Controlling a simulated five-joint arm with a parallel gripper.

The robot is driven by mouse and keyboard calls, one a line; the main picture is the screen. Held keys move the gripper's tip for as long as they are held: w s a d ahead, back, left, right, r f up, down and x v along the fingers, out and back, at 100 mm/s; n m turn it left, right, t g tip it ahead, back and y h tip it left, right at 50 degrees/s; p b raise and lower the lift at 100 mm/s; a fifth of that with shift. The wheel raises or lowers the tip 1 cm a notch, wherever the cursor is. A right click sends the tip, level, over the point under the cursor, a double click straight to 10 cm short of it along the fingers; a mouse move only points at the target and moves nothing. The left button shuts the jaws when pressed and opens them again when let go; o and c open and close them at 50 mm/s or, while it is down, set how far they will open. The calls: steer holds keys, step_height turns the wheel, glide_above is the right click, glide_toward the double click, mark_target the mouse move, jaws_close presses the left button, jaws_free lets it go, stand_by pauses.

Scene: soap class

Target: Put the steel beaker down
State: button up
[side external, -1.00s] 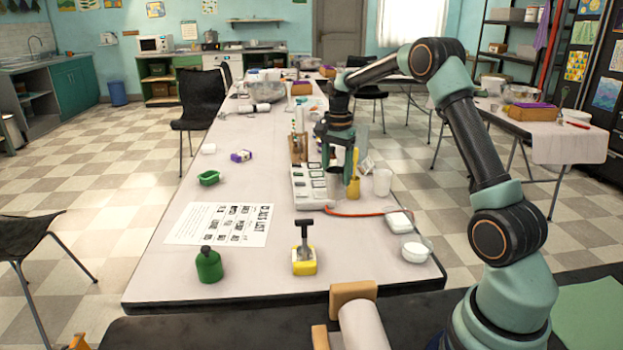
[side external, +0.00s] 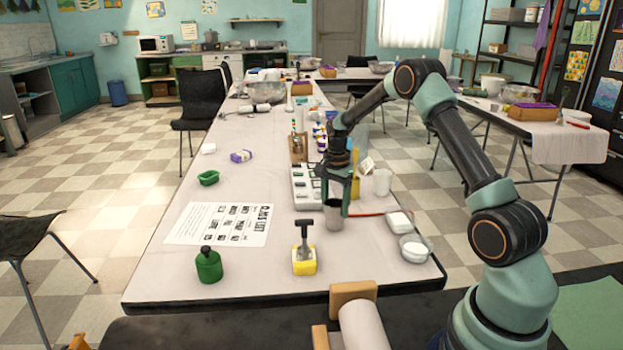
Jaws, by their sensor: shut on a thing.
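The steel beaker (side external: 334,217) is a small grey cup with a dark open top. It is upright over the near part of the long table (side external: 160,275), in front of the white tray. My gripper (side external: 335,203) points down and is shut on the beaker near its rim. I cannot tell whether the beaker's base touches the table or hangs just above it.
A yellow block with a black handle (side external: 304,258) and a green bottle (side external: 208,264) stand nearer. The white tray (side external: 304,188) is behind the beaker. White dishes (side external: 414,248) lie to the right. A printed sheet (side external: 217,224) lies left, with bare tabletop around it.

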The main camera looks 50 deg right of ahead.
steer(key=o, duration=1.4)
steer(key=shift+f, duration=0.15)
steer(key=shift+c, duration=0.2)
step_height(320, 180, up, 12)
steer(key=s+a+r+n+t, duration=0.1)
steer(key=s+a+r+n, duration=0.1)
steer(key=a+r+n, duration=0.35)
steer(key=s+a+r+n+t, duration=0.3)
steer(key=s+a+n, duration=0.9)
steer(key=a, duration=0.5)
steer(key=shift+s+a+t, duration=0.35)
steer(key=shift+s+t, duration=0.45)
steer(key=shift+s, duration=0.25)
